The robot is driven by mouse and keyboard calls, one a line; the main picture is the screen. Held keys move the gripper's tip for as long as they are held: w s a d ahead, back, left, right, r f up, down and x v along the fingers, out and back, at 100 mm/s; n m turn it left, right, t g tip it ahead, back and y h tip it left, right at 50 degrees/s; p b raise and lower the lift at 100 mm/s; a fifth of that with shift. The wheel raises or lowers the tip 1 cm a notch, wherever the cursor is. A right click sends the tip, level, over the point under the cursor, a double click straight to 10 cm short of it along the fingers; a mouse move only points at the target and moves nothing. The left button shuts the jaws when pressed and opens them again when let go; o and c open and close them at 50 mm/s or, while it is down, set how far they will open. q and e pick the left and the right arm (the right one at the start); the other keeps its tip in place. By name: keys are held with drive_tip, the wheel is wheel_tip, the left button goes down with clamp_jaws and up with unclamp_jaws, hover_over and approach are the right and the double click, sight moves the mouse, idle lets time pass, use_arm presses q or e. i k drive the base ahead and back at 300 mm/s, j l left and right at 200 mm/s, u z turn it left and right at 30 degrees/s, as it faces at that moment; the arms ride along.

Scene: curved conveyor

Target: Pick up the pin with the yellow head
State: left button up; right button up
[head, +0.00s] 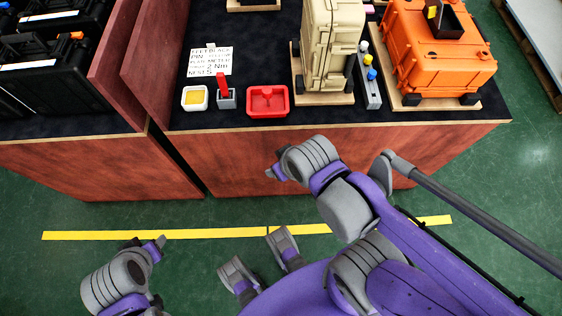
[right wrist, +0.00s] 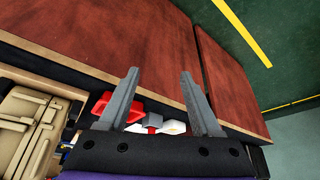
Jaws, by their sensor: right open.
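The pin with the yellow head (head: 368,60) stands in a narrow grey holder (head: 374,98) on the dark tabletop, between the beige case and the orange case. A blue-headed pin (head: 371,75) stands in front of it and a whitish-headed pin (head: 364,46) behind it. My right gripper (head: 274,173) is in front of the table, left of the holder and apart from it. In the right wrist view it (right wrist: 159,74) is open and empty. The yellow-headed pin cannot be made out there. My left gripper (head: 153,244) is low at the left, over the floor, and its opening is unclear.
A beige case (head: 332,45) and an orange case (head: 435,50) stand on wooden boards beside the holder. A red tray (head: 267,112), a grey block with a red post (head: 222,85), a white tray (head: 194,108) and a written note (head: 211,62) lie to the left.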

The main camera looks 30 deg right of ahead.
sight(368, 59)
drive_tip(key=z, duration=1.95)
drive_tip(key=i+l, duration=0.1)
drive_tip(key=l, duration=0.25)
drive_tip(key=i+l, duration=0.15)
drive_tip(key=l, duration=0.2)
drive_tip(key=i+l, duration=0.1)
drive_tip(key=l, duration=0.3)
